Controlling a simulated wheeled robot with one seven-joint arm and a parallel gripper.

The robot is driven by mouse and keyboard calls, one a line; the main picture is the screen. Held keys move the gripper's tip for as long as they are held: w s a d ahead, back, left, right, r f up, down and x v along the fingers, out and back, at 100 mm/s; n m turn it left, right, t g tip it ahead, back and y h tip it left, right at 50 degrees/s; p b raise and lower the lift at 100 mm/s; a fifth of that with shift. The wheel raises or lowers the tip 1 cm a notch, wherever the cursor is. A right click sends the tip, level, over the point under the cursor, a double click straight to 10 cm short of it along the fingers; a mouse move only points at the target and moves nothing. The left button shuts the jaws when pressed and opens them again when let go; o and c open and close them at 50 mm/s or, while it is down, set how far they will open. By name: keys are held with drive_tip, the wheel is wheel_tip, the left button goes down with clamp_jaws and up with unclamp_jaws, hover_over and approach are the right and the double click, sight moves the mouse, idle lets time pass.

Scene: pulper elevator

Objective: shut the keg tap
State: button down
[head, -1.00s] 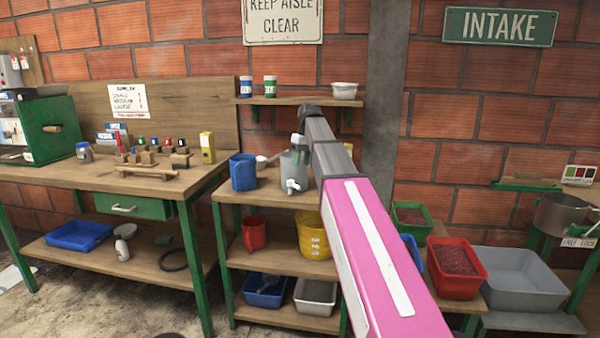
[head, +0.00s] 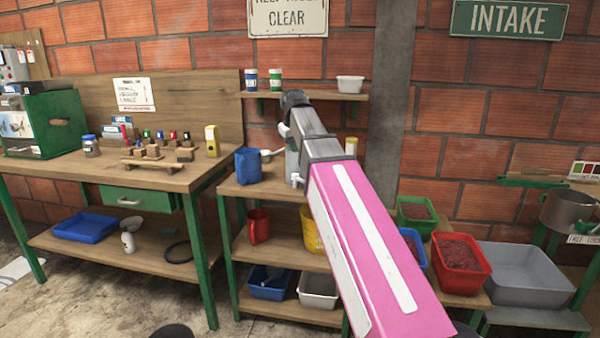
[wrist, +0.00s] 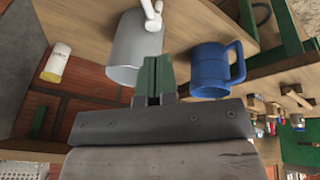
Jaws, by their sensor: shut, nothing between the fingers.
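The grey keg (head: 291,162) stands on the wooden top of the middle shelf unit. My arm hides most of it in the head view. Its white tap (head: 296,180) sticks out low on the front, beside the arm's edge. In the wrist view the keg (wrist: 132,52) is a grey cylinder, and the white tap (wrist: 152,16) is at the top of the picture. I cannot tell the tap's setting. My gripper (wrist: 157,68) shows green fingers, shut and empty, just in front of the keg's side in the picture. Whether they touch it is unclear. The fingers are hidden in the head view.
A blue jug (head: 248,166) stands close left of the keg; it is right of my fingers in the wrist view (wrist: 210,70). A white ladle-like thing (head: 268,154) lies between. A yellow-topped jar (head: 351,146) stands right. A shelf (head: 310,96) hangs above.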

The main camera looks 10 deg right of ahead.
approach(299, 179)
drive_tip(key=x, duration=0.5)
drive_tip(key=shift+x, duration=0.85)
drive_tip(key=shift+d+n+y, duration=0.3)
drive_tip(key=shift+d+n, duration=0.3)
drive_tip(key=shift+n, duration=0.6)
drive_tip(key=shift+w+d+n+y, duration=0.2)
drive_tip(key=shift+d+n+y, duration=0.15)
drive_tip(key=shift+n, duration=0.45)
drive_tip(key=shift+w+d+n+y, duration=0.25)
drive_tip(key=shift+d+n+y, duration=0.05)
drive_tip(key=shift+n, duration=0.6)
drive_tip(key=shift+w+d+n+y, duration=0.25)
drive_tip(key=shift+w+n, duration=0.05)
drive_tip(key=shift+n, duration=0.6)
drive_tip(key=shift+w+d+n, duration=0.1)
drive_tip(key=shift+d+n, duration=0.05)
drive_tip(key=shift+n, duration=0.25)
drive_tip(key=shift+w+d, duration=0.1)
drive_tip(key=shift+w, duration=0.1)
